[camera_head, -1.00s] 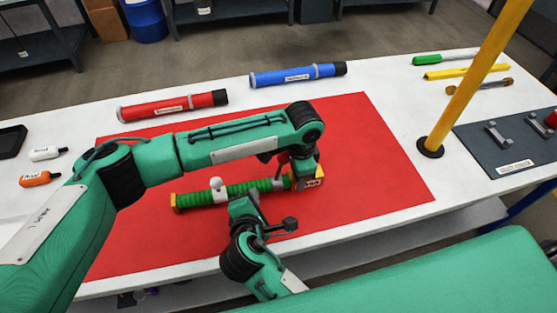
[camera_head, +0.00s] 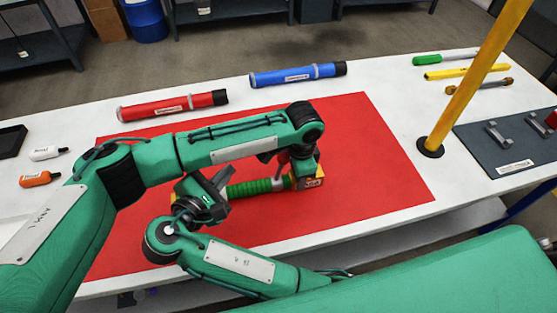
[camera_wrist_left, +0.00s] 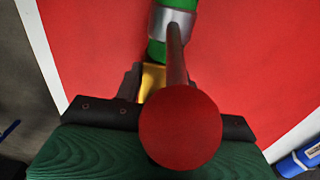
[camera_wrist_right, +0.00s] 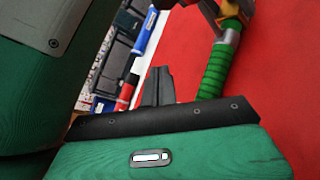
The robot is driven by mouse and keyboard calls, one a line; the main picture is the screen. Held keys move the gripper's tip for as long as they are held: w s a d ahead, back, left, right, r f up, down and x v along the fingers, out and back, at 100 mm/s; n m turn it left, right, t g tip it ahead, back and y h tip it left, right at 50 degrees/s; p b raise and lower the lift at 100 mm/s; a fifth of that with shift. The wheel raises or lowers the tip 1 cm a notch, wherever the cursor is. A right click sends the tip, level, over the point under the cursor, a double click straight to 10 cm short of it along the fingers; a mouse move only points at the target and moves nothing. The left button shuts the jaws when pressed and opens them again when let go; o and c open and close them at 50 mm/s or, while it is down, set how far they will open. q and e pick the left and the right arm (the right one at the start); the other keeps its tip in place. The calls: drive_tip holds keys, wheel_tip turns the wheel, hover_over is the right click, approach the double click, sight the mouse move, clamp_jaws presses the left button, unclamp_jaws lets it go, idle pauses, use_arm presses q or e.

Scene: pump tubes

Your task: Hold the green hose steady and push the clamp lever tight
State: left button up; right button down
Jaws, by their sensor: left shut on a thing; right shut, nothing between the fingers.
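The green hose (camera_head: 255,186) lies across the red mat. My left gripper (camera_head: 304,170) is shut on the gold fitting (camera_wrist_left: 152,82) at its right end. A silver clamp (camera_wrist_left: 173,22) goes around the hose beside that fitting. Its lever points up toward the left wrist camera and ends in a red knob (camera_wrist_left: 180,125), which also shows in the head view (camera_head: 283,157). The right wrist view shows the hose (camera_wrist_right: 218,70) right of the closed fingers.
A red tube (camera_head: 175,105) and a blue tube (camera_head: 297,75) lie behind the red mat (camera_head: 380,150). A yellow post (camera_head: 470,90) rises at the right, by a dark board (camera_head: 510,140). Small bottles (camera_head: 45,153) lie at the left. The mat's right part is clear.

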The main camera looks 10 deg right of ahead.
sight(279, 168)
drive_tip(key=shift+d, duration=0.1)
drive_tip(key=d, duration=0.5)
drive_tip(key=d+f, duration=0.1)
drive_tip(key=d, duration=0.1)
drive_tip(key=shift+w+d, duration=0.3)
drive_tip(key=shift+d, duration=0.1)
drive_tip(key=shift+d+f, duration=0.1)
drive_tip(key=shift+d, duration=0.25)
drive_tip(key=shift+d, duration=0.1)
idle(1.4)
drive_tip(key=shift+d, duration=0.3)
